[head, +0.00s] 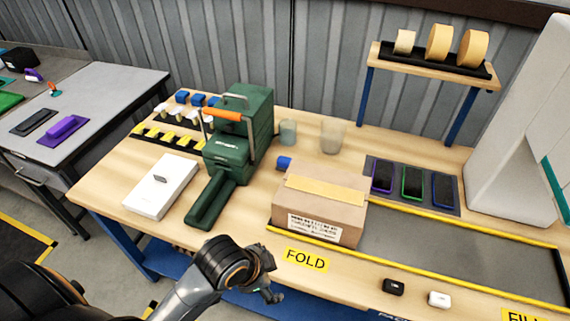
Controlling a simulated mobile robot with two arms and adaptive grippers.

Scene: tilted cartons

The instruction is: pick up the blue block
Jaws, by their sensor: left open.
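A small blue block (284,163) lies on the wooden table (120,178), just behind the left end of a taped brown carton (318,212). The carton hides part of it. Several other blue pieces (197,100) stand in a rack row at the back left, so I cannot be sure which blue piece the task names. My left gripper (271,293) is open and empty in front of the table's near edge, by the FOLD label, well apart from the blue block. My right gripper is not in view.
A green press (237,135) with an orange handle stands left of the block. Two clear cups (333,136) stand behind it. Phones (412,183) lie on a grey mat to the right. A white box (161,186) lies at left.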

